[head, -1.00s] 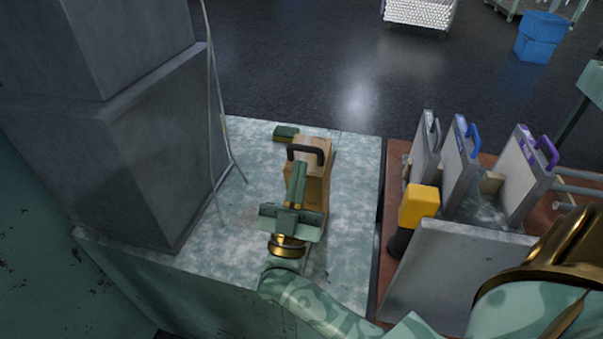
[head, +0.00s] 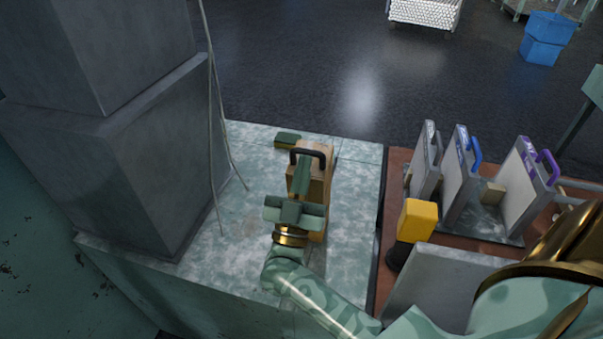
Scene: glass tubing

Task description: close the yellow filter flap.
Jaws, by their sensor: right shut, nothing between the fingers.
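My right gripper (head: 302,176) is shut and empty. It points away over the left bench, in front of a wooden block with a black handle; I cannot tell whether it touches the block. No flap with a clearly yellow handle shows. A yellow block (head: 418,220) on a dark base stands at the left of the flap row, beside a tilted grey panel (head: 432,284). I cannot tell whether that panel is the yellow filter flap; my arm covers its lower right. Flaps with a grey handle (head: 425,160), a blue handle (head: 460,172) and a purple handle (head: 529,178) stand behind. My left gripper is out of view.
The wooden block (head: 320,192) and a small green block (head: 287,139) are on the pale bench (head: 352,215). A large grey cabinet (head: 110,160) and hanging cables (head: 212,120) stand at the left. A dark gap separates the bench from the reddish-brown surface (head: 398,165).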

